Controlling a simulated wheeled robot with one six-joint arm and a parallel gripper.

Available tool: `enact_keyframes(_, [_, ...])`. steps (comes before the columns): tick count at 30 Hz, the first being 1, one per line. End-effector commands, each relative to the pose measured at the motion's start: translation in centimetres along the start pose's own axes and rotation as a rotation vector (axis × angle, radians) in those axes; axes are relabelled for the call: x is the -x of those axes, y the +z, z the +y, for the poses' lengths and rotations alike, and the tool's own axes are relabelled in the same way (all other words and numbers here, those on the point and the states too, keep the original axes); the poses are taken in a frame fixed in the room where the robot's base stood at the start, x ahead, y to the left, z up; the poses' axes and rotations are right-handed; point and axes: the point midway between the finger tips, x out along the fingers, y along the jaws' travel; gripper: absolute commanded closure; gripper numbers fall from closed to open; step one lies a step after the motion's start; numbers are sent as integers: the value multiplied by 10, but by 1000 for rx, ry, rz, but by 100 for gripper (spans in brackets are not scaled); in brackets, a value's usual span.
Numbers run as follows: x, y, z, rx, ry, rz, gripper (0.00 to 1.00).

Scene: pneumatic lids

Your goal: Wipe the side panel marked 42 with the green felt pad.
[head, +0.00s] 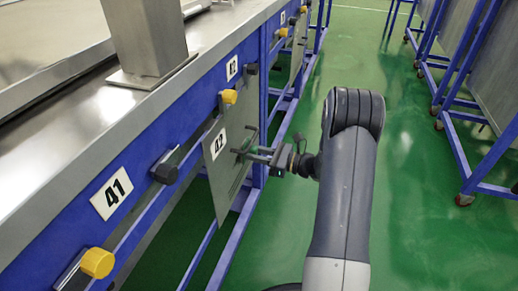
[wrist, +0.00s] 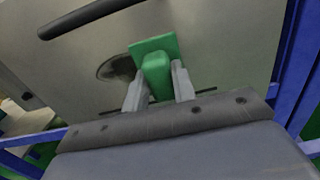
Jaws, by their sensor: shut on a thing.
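The side panel marked 42 (head: 221,178) is a grey metal sheet hanging on the blue frame, its white label near the top. It also fills the upper wrist view (wrist: 215,40). My gripper (head: 249,154) is at the panel's face, right of the label. In the wrist view my gripper (wrist: 158,80) is shut on the green felt pad (wrist: 154,62), a block with a flat square plate facing the panel. I cannot tell if the plate touches the panel. A dark smudge (wrist: 116,68) shows just left of the pad, partly hidden by it.
A dark bar handle (wrist: 85,18) crosses the panel's upper left in the wrist view. The blue frame carries a label 41 (head: 112,193), yellow knobs (head: 97,262) and black knobs (head: 165,172). Green floor (head: 425,220) lies open to the right; blue racks (head: 465,140) stand beyond.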

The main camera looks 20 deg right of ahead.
Motion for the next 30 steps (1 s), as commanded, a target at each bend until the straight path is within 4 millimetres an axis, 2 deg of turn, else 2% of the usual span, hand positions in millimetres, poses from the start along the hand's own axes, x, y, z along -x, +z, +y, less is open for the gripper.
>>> enact_keyframes(10, [0,1,16,-1,2,-1,93])
enact_keyframes(21, [0,1,47,0,2,0,93])
enact_keyframes(30, [0,0,60,-1,2,0,93])
